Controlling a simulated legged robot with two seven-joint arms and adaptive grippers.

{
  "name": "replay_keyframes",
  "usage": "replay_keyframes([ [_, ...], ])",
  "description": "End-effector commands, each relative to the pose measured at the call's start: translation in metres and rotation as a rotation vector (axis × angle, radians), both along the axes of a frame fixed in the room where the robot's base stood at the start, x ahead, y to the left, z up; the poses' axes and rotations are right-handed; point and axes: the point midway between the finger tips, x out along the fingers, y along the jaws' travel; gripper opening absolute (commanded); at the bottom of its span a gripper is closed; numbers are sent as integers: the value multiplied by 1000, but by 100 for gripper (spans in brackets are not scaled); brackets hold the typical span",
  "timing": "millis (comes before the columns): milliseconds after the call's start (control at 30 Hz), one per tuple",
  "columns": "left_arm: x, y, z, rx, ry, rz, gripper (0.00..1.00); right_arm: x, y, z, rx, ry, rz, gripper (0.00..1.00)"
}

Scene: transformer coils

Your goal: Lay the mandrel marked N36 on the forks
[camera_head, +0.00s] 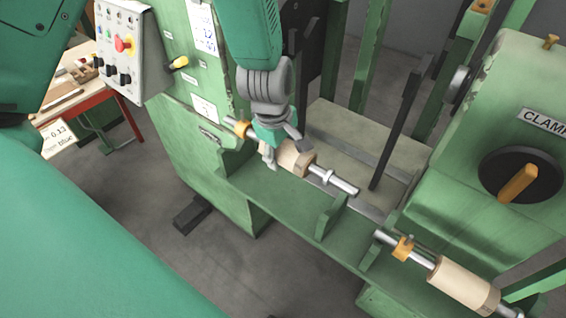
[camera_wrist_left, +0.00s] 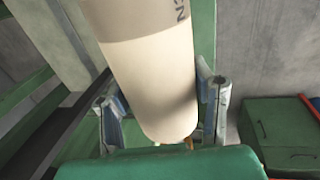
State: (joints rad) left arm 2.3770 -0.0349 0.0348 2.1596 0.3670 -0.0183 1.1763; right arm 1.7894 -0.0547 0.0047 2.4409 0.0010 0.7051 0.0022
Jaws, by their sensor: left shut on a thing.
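My left gripper (camera_head: 284,150) comes down from above and is shut around a pale wooden mandrel (camera_head: 299,161) on a steel shaft. In the left wrist view the mandrel (camera_wrist_left: 150,75) lies between the two fingers, with a partly cut-off marking starting with N; the full number is not readable. Two green upright fork plates stand below the shaft, one on the left (camera_head: 236,157) and one on the right (camera_head: 331,214). I cannot tell whether the shaft touches them. A second wooden mandrel (camera_head: 459,284) on a shaft lies at the lower right. My right gripper is not in view.
A green machine with a control box (camera_head: 124,45) stands at the left. A green housing labelled CLAMP (camera_head: 540,120) with a black knob is at the right. A dark upright bar (camera_head: 397,125) rises behind the mandrel. A red-edged table (camera_head: 85,98) stands at the far left.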

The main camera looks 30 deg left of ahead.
Motion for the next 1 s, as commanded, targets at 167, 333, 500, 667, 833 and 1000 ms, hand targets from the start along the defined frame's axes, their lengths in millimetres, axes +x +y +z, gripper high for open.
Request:
replay_keyframes([
  [167,1,0,20,1,-2,-1,0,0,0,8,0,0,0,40],
  [333,1,0,34,0,-1,-1,0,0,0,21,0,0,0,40],
  [500,1,0,46,0,-1,-1,0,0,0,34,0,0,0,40],
  [667,1,0,57,0,-1,0,0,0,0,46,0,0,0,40],
  [833,1,0,65,0,-1,-1,0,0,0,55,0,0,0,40],
  [1000,1,0,64,0,-1,-1,0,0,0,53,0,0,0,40],
])
